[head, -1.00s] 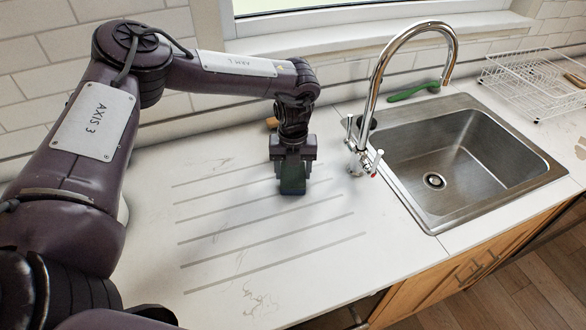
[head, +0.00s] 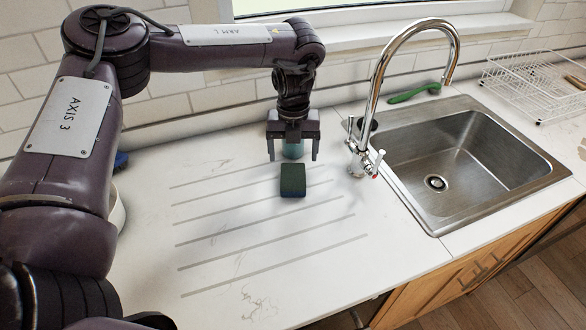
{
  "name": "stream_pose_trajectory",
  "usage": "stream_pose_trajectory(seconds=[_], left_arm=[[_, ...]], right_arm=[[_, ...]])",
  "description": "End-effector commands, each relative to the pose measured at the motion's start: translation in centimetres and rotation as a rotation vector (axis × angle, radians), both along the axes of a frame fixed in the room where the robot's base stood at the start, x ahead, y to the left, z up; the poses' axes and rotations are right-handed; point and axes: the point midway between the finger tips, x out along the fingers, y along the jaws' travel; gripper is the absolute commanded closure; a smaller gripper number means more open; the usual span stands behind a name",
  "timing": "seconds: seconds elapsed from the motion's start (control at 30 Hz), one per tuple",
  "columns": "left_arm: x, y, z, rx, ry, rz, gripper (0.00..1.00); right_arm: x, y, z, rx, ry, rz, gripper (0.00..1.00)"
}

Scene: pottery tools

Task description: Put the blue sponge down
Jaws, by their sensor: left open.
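The sponge (head: 292,180) lies flat on the grooved drainboard of the white counter, left of the sink. Its top looks dark green, with a thin bluish edge at the bottom. My left gripper (head: 292,158) is open and empty, raised just behind and above the sponge, its two fingers apart and clear of it. My right gripper is not in view.
A steel sink (head: 470,150) with a chrome faucet (head: 372,100) is to the right. A green-handled brush (head: 414,92) lies behind the sink. A white wire rack (head: 525,85) stands at far right. The front drainboard is clear.

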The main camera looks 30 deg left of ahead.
Motion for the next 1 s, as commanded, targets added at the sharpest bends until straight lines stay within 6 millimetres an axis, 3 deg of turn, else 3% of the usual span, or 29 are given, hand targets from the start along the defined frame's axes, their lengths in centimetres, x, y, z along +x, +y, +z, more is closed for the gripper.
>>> stream_pose_trajectory(seconds=[0.1,0.3,1.0], left_arm=[[0.1,0.0,2.3,-0.002,-0.003,0.002,0.19],[0.0,0.0,4.8,0.000,0.000,0.001,0.19],[0.0,0.0,5.3,0.000,0.001,0.000,0.19]], right_arm=[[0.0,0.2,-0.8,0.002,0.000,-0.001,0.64],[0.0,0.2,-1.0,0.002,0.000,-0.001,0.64],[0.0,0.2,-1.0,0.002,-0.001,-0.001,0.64]])
